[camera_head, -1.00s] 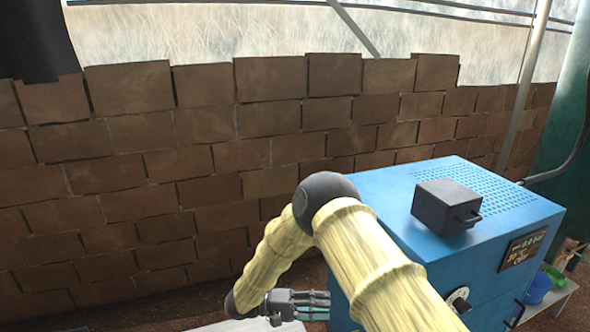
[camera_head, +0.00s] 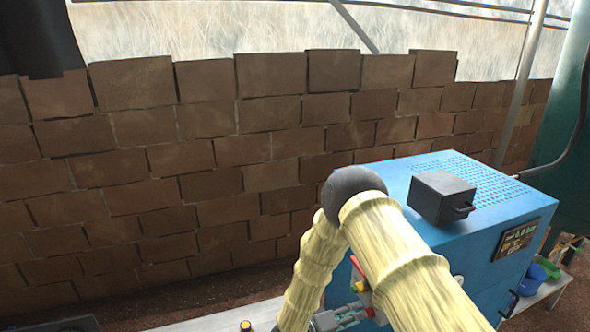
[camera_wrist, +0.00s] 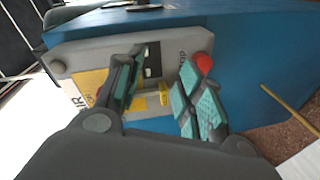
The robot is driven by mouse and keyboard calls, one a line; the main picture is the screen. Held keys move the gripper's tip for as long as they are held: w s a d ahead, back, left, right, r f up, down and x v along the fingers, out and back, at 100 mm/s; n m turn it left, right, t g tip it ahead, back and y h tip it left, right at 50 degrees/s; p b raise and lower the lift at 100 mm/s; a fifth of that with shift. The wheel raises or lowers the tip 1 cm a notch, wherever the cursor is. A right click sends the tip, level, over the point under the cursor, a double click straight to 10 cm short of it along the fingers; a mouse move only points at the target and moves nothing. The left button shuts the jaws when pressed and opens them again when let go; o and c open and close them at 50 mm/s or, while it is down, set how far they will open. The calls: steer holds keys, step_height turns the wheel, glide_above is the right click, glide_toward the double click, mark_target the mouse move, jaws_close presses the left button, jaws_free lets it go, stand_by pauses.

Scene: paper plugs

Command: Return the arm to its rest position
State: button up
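My gripper (camera_head: 352,316) is at the bottom of the head view, in front of the blue machine and partly hidden by my arm. In the wrist view my gripper (camera_wrist: 160,82) has its two teal-padded fingers spread apart. I see no object held between them. Behind the fingers is a grey control panel (camera_wrist: 62,52) with a red button (camera_wrist: 204,62) and yellow labels, on the blue machine's side. My forearm hangs bent downward.
The blue machine (camera_head: 410,180) stands at the right with a dark box (camera_head: 440,197) on top. A low bench (camera_head: 548,290) with a blue bowl (camera_head: 530,278) is at the right edge. A brick wall (camera_head: 180,170) runs behind. A yellow-topped item (camera_head: 246,325) shows at the bottom.

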steer(key=s+d+f+y, duration=0.3)
steer(key=s+f+y, duration=0.2)
steer(key=s+f, duration=0.2)
steer(key=s+d+f+y, duration=0.3)
steer(key=s+f+y, duration=0.2)
steer(key=s+f, duration=0.15)
steer(key=s+m+g+y, duration=0.1)
steer(key=s+g+y, duration=0.4)
steer(key=s, duration=2.2)
steer(key=shift+s+a+r+g, duration=0.15)
steer(key=shift+a+r+g, duration=0.1)
steer(key=shift+g, duration=0.85)
